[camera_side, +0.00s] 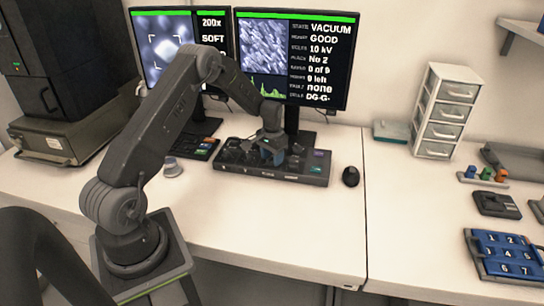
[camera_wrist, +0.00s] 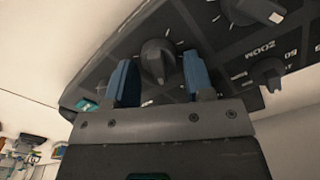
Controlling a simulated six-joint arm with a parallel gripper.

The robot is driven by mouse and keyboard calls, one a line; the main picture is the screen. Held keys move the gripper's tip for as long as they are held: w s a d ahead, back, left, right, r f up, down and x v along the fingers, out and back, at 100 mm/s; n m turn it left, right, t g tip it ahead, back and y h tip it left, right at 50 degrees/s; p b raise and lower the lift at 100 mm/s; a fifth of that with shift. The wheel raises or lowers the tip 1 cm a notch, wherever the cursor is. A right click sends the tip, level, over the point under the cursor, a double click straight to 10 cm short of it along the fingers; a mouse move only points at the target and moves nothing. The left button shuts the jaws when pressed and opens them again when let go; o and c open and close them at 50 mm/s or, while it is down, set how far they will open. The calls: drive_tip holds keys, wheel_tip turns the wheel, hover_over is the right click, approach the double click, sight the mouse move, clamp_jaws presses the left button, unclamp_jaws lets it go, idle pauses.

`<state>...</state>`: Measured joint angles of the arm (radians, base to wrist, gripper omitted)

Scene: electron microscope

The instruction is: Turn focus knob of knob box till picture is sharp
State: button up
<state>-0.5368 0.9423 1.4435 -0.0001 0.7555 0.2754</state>
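The dark knob box (camera_side: 312,172) lies on the bench in front of the monitors. In the wrist view its panel shows upside down, with a dark knob (camera_wrist: 158,60) between my gripper's (camera_wrist: 160,78) two blue fingers. The fingers stand apart on either side of it, with small gaps showing, so my gripper is open. I cannot read this knob's label. Other knobs sit to the upper right (camera_wrist: 250,10) and right (camera_wrist: 267,73), near a label like ZOOM. The left monitor (camera_side: 165,42) shows a blurred picture with "200x" and "SOFT". In the side view my gripper (camera_side: 271,150) is down at the box.
The right monitor (camera_side: 290,55) shows a grainy picture, a green graph and status text. A white drawer unit (camera_side: 445,110) and blue numbered tray (camera_side: 508,255) stand further right. The front bench is clear.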

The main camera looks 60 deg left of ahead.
drive_tip(key=c, duration=0.7)
drive_tip(key=shift+o, duration=0.2)
drive_tip(key=n, duration=0.5)
drive_tip(key=shift+s+a+n, duration=0.1)
drive_tip(key=shift+a+n, duration=0.05)
drive_tip(key=shift+n, duration=0.15)
drive_tip(key=shift+s+a+n, duration=0.1)
drive_tip(key=shift+n, duration=2.1)
drive_tip(key=o, duration=0.9)
drive_tip(key=shift+c, duration=0.2)
